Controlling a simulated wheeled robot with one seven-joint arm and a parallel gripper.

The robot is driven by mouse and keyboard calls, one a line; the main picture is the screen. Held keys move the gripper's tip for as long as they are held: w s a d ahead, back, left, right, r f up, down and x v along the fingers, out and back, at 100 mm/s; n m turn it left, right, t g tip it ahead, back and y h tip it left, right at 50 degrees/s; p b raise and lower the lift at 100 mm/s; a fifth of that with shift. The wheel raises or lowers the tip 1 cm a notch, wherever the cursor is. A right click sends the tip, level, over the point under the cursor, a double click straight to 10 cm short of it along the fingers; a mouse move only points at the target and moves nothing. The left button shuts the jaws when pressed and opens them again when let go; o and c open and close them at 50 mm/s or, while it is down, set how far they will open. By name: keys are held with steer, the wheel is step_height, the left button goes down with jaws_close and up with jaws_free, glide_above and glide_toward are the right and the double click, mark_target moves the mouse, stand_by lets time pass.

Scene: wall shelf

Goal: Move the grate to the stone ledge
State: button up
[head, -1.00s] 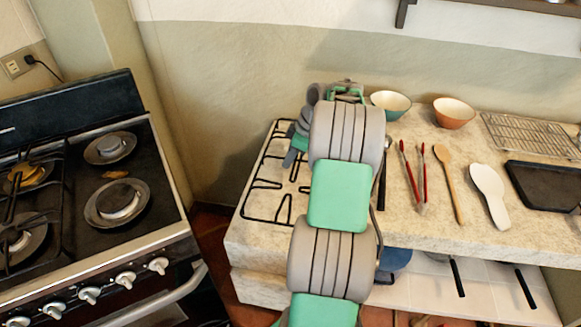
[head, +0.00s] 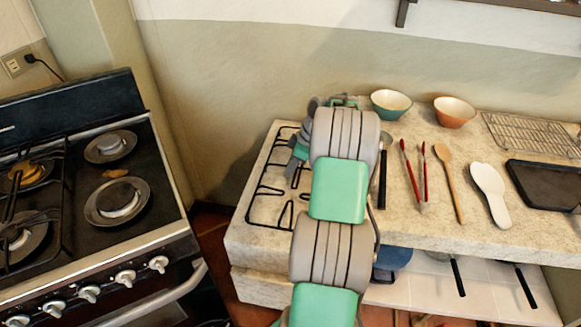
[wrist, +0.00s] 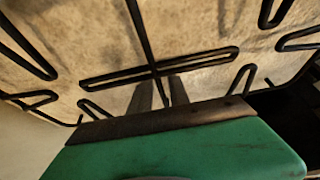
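The grate (head: 259,190), a black wire frame with inward prongs, lies at the left end of the pale stone ledge (head: 262,240). My arm covers its right side in the head view. In the wrist view the grate (wrist: 205,60) spans the picture close above the stone. My gripper (wrist: 162,90) is at the grate, with its two grey fingers apart. A grate rod runs between the fingers, with a gap showing beside it.
A black stove (head: 75,230) stands at the left, across a floor gap. Right of my arm, the ledge holds a teal bowl (head: 391,104), an orange bowl (head: 454,112), red tongs (head: 413,172), a wooden spoon (head: 450,180), a white spatula (head: 490,192), a wire rack (head: 530,134) and a dark tray (head: 545,184).

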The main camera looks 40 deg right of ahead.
mark_target(304, 168)
steer(key=shift+o, duration=0.5)
steer(key=shift+r, duration=0.2)
steer(key=p+v, duration=0.2)
steer(key=v, duration=0.9)
steer(key=shift+s+d+r, duration=0.15)
steer(key=shift+d+r, duration=0.05)
steer(key=shift+r, duration=0.15)
